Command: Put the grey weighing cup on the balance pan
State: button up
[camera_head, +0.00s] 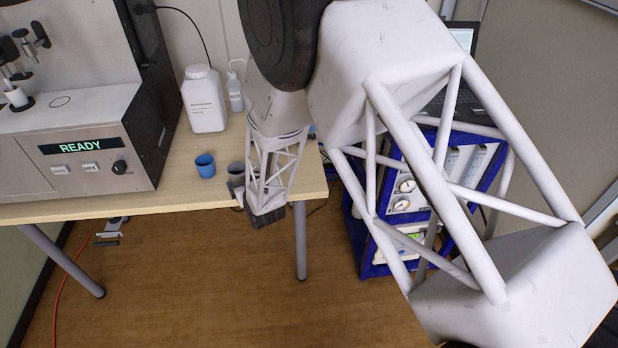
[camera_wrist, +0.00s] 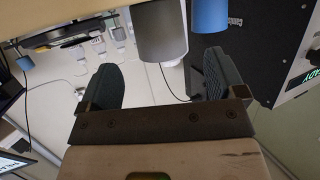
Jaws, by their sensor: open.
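The grey weighing cup (camera_head: 236,169) stands near the front edge of the wooden table, partly hidden by my arm in the head view. In the wrist view the grey cup (camera_wrist: 160,32) is at the top, in line with the gap between my fingers. My gripper (camera_wrist: 160,78) is open and empty, its dark fingers apart with the cup just ahead of them. I see no finger touching the cup. In the head view my gripper is at the table's front edge, mostly hidden by the wrist. I cannot make out a balance pan in either view.
A blue cup (camera_head: 205,165) stands close left of the grey cup; it also shows in the wrist view (camera_wrist: 210,14). A white jug (camera_head: 204,100) and a small bottle (camera_head: 235,92) stand behind. A machine (camera_head: 90,150) reading READY fills the table's left.

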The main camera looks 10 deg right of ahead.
jog(key=s+d+r+m+g+h, duration=0.1)
jog(key=s+d+r+g, duration=0.15)
jog(key=d+r, duration=0.45)
jog(key=s+d+r+g+h, duration=0.15)
jog(key=s+d+r, duration=0.3)
jog(key=r, duration=0.45)
jog(key=s+d+r+m+g+h, duration=0.1)
jog(key=s+d+r+h, duration=0.15)
jog(key=d+r, duration=0.45)
jog(key=s+d+r+m+g, duration=0.1)
jog(key=s+d+r+g, duration=0.1)
jog(key=s, duration=0.7)
jog(key=s+d+r+g, duration=0.2)
jog(key=s+d+r, duration=0.3)
jog(key=s, duration=0.5)
jog(key=s+d+r+m+g+h, duration=0.1)
jog(key=s+d+r, duration=0.3)
jog(key=s, duration=0.6)
jog(key=shift+s+m+g, duration=0.25)
jog(key=shift+m+g, duration=0.05)
jog(key=shift+g, duration=0.1)
jog(key=shift+r, duration=0.1)
jog(key=shift+o, duration=0.4)
